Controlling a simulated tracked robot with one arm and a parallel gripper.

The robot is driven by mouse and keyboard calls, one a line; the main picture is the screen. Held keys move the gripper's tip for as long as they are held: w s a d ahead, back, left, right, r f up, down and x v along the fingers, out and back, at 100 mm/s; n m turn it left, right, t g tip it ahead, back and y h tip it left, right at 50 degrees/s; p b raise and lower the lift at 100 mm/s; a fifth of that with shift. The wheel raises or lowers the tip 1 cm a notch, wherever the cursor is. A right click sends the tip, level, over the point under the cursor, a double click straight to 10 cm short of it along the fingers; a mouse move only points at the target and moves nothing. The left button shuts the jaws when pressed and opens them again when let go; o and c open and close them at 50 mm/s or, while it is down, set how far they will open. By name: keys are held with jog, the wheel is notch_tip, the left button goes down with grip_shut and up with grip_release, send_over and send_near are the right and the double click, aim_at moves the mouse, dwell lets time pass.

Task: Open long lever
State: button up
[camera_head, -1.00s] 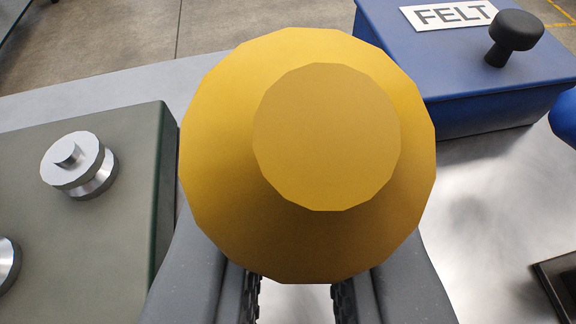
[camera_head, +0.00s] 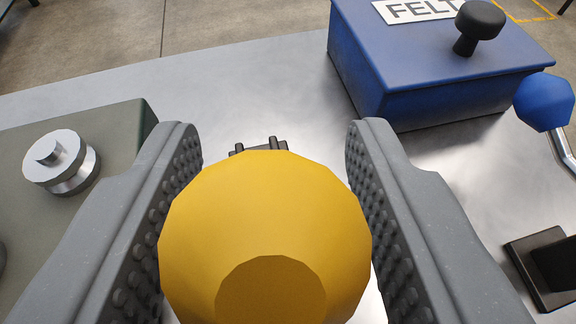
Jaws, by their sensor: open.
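A large yellow faceted knob (camera_head: 265,210) fills the lower middle of the view, between the two fingers of my gripper (camera_head: 268,160). It looks like the end of a lever, but its shaft is hidden behind it. A small dark bracket (camera_head: 260,147) shows just beyond the knob. My gripper is open, with its studded grey fingers on the left and right of the knob. The left finger is close to the knob's edge; I cannot tell whether it touches. A second lever with a blue knob (camera_head: 544,102) and a metal shaft (camera_head: 563,151) is at the right edge.
A blue box (camera_head: 430,65) with a FELT label and a black knob (camera_head: 480,22) stands at the back right. A grey-green block (camera_head: 85,140) with a metal spool-like fitting (camera_head: 61,163) is at left. A dark base (camera_head: 545,266) is at lower right. Bare metal table (camera_head: 240,90) lies between.

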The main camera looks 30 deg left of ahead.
jog(key=p+v, duration=0.2)
jog(key=v, duration=1.1)
jog(key=shift+d+p, duration=0.2)
jog(key=shift+p, duration=0.15)
jog(key=shift+r, duration=0.15)
jog(key=s+d+r+m+t+h+p, duration=0.1)
jog(key=s+d+r, duration=0.4)
jog(key=r, duration=0.5)
jog(key=s+d+r+m+t+h+p, duration=0.1)
jog(key=s+d+r, duration=0.4)
jog(key=r, duration=0.6)
jog(key=s+d+r+m+t+h+p, duration=0.1)
jog(key=s+d+r+m+h+p, duration=0.2)
jog(key=r, duration=0.8)
jog(key=s+d+h+p, duration=0.1)
jog(key=s+d+p, duration=0.1)
jog(key=d, duration=0.1)
jog(key=shift+s+r, duration=0.15)
jog(key=shift+s, duration=0.2)
jog(key=shift+c, duration=0.6)
jog(key=shift+a, duration=0.1)
